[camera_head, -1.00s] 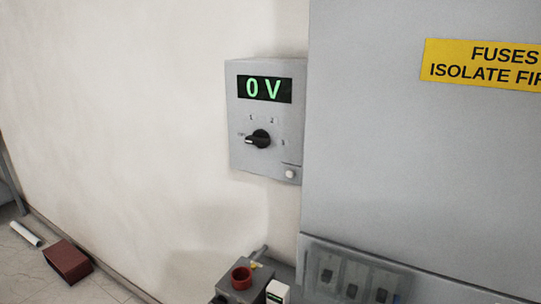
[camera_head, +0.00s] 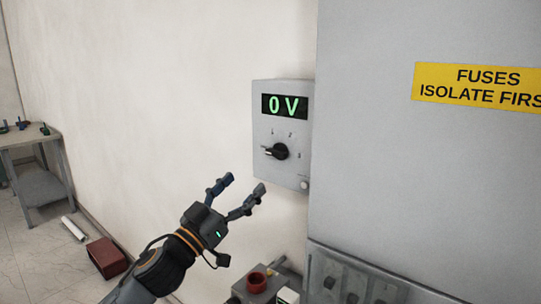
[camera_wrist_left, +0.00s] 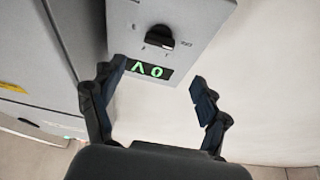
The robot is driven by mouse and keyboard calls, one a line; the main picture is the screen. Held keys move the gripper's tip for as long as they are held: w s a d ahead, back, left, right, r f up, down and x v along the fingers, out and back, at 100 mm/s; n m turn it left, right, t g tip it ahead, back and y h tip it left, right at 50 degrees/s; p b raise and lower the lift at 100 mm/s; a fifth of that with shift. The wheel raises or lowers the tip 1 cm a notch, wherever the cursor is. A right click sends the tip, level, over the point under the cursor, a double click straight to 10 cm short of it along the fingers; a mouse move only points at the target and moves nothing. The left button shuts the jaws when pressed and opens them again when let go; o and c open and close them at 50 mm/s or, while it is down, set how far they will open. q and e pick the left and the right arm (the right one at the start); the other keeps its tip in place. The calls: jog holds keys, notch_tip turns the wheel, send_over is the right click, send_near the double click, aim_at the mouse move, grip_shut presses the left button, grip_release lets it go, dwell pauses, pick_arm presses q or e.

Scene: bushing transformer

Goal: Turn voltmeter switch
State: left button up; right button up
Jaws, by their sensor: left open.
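The voltmeter (camera_head: 261,125) is a grey box on the wall with a green display (camera_head: 285,105) reading 0 V. Its black rotary switch (camera_head: 277,152) sits below the display, with the pointer toward the left, off the numbered marks. My left gripper (camera_head: 246,184) is open and empty, below and left of the voltmeter, apart from it. In the left wrist view the box (camera_wrist_left: 190,22) and switch (camera_wrist_left: 160,37) appear upside down beyond the open fingers (camera_wrist_left: 158,88). My right gripper is not in view.
A large grey cabinet (camera_head: 370,180) with a yellow fuse warning sign (camera_head: 478,86) stands right of the voltmeter. Below are a box with a red round part (camera_head: 257,282) and a switch panel. The wall is bare.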

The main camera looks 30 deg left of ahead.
aim_at(274, 154)
pick_arm(q)
jog(key=p+x, duration=0.3)
jog(key=x, duration=0.6)
jog(key=shift+w+r+p, duration=0.2)
jog(key=shift+w+p, duration=0.15)
jog(key=shift+p, duration=0.05)
jog(key=shift+w+d+r, duration=0.1)
jog(key=shift+w+d, duration=0.05)
jog(key=shift+w, duration=0.35)
jog(key=c, duration=1.2)
